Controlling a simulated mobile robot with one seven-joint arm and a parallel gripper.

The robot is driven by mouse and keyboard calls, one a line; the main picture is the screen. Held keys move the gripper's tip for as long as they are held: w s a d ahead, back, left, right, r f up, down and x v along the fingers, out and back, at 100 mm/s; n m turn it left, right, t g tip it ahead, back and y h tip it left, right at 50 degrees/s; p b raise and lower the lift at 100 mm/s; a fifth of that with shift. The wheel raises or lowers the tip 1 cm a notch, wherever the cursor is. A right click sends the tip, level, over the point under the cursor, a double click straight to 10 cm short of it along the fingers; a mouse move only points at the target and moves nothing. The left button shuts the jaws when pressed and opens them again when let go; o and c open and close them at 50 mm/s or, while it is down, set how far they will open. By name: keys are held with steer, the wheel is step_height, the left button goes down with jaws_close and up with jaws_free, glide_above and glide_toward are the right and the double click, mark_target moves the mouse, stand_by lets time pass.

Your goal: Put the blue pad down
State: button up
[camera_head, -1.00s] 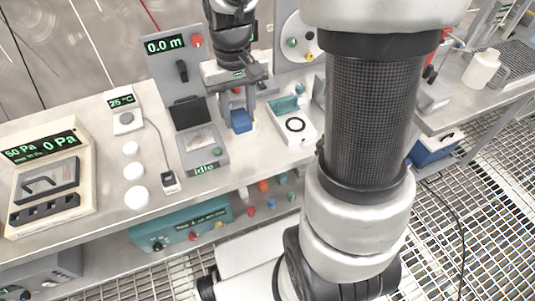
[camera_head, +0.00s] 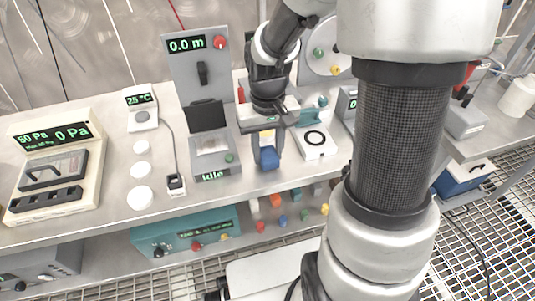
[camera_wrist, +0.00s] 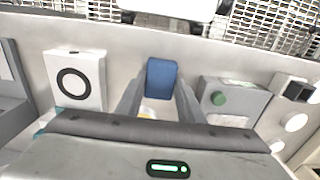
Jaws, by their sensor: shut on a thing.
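The blue pad (camera_head: 269,158) is a small blue block at the tips of my gripper (camera_head: 267,148). My gripper points down over the steel bench and is shut on the pad. In the wrist view, the pad (camera_wrist: 161,78) sits between the two grey fingers (camera_wrist: 160,95), with the bench surface around it. The pad is near the bench's front edge, between the grey "Idle" device (camera_head: 212,158) and a white box with a black ring (camera_head: 316,142). I cannot tell whether its underside touches the bench.
A yellow item (camera_wrist: 146,113) shows behind the pad, partly hidden. A grey panel reading 0.0 m (camera_head: 199,65) stands at the back. Several white discs (camera_head: 140,170) and a pressure gauge unit (camera_head: 50,165) are to the left. Coloured knobs (camera_head: 283,220) show below the bench edge.

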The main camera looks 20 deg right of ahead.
steer(key=shift+f, duration=0.4)
steer(key=shift+f, duration=0.2)
steer(key=o, duration=1.2)
steer(key=shift+r, duration=0.1)
